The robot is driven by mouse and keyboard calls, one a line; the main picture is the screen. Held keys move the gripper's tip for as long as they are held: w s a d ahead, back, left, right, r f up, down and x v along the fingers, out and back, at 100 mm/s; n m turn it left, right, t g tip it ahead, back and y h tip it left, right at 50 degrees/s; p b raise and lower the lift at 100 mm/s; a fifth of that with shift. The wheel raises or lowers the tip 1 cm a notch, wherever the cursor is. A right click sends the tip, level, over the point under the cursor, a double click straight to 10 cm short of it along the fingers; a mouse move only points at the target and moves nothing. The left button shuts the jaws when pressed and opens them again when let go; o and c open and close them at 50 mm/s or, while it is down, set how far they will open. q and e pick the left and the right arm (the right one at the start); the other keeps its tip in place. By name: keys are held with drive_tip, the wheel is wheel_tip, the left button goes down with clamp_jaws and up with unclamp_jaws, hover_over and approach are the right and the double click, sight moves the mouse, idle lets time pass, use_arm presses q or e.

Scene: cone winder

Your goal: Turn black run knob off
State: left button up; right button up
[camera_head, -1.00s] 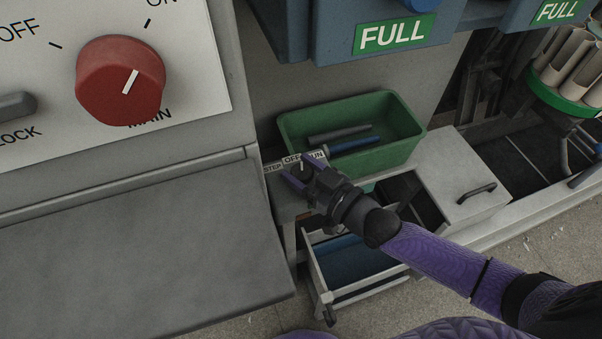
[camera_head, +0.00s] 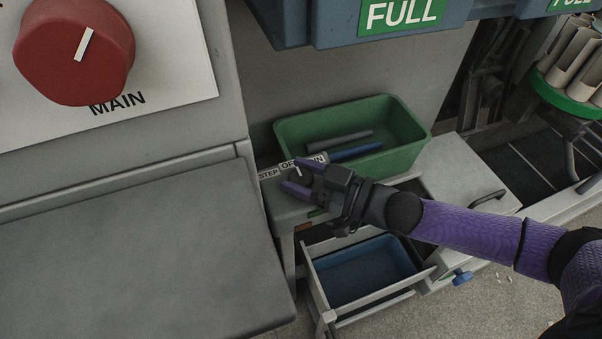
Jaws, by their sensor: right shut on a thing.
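The black run knob (camera_head: 295,174) is on a small panel low in the middle of the view, below a label strip reading STEP, OFF and RUN (camera_head: 268,174). Only a little of the knob shows, with a short white mark that seems to point up toward OFF. My right gripper (camera_head: 293,177) comes in from the right, its purple fingers on either side of the knob and shut on it. The gripper partly covers the knob and the RUN label. My left gripper is not in view.
A green bin (camera_head: 407,157) with dark and blue rods stands just behind the knob panel. An open drawer with a blue tray (camera_head: 362,273) lies below my right arm. A grey ledge (camera_head: 130,262) fills the left, under a red MAIN knob (camera_head: 72,52).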

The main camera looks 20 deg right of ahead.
drive_tip(key=o, duration=0.8)
drive_tip(key=shift+f, duration=0.1)
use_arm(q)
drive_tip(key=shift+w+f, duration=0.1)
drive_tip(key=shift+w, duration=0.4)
use_arm(e)
drive_tip(key=o, duration=0.5)
drive_tip(key=shift+c, duration=0.2)
use_arm(q)
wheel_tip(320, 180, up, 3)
drive_tip(key=p, duration=0.3)
use_arm(e)
drive_tip(key=v, duration=1)
